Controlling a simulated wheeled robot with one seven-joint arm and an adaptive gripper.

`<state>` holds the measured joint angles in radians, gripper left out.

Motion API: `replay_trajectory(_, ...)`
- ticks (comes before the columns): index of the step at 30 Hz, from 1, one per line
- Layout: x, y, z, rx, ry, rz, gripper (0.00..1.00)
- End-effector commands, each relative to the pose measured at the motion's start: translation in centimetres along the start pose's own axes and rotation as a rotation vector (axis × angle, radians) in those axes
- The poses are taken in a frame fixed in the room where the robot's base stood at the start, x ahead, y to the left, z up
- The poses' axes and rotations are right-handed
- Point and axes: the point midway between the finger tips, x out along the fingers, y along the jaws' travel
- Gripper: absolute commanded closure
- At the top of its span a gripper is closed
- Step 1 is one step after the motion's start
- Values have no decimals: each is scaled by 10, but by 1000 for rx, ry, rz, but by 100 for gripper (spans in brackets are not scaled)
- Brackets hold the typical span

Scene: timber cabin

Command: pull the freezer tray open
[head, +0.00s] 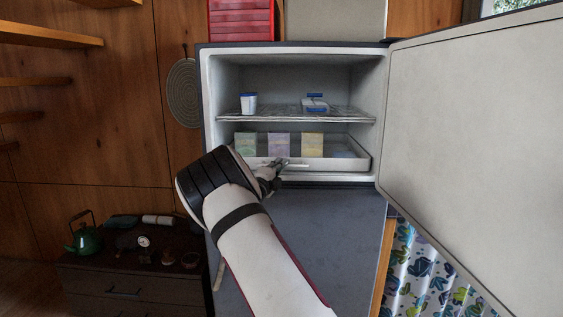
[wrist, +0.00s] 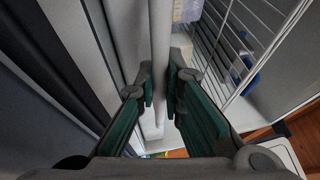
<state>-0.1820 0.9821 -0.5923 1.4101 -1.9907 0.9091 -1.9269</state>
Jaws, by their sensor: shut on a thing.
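The freezer tray (head: 340,173) is a shallow white tray at the bottom of the open freezer compartment. It holds green, lilac and yellow packets (head: 312,146) standing in a row. My gripper (head: 279,166) is at the front of the tray, at its pale bar handle (head: 295,165). In the wrist view my gripper (wrist: 161,88) has its two green-padded fingers on either side of the handle bar (wrist: 160,45), shut on it. Whether the tray stands out from the compartment at all is hard to tell; my arm hides its front left part.
The freezer door (head: 475,130) stands wide open to the right. A wire shelf (head: 345,116) above the tray carries a white tub with a blue lid (head: 249,103) and a blue-and-white container (head: 315,103). A low dark chest (head: 130,280) with a green kettle (head: 84,236) stands at lower left.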

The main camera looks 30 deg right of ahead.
Motion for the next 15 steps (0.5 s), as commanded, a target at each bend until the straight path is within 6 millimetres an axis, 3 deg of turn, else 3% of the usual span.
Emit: replay_trajectory(15,-90,-22,-37,-3,-2,5,100)
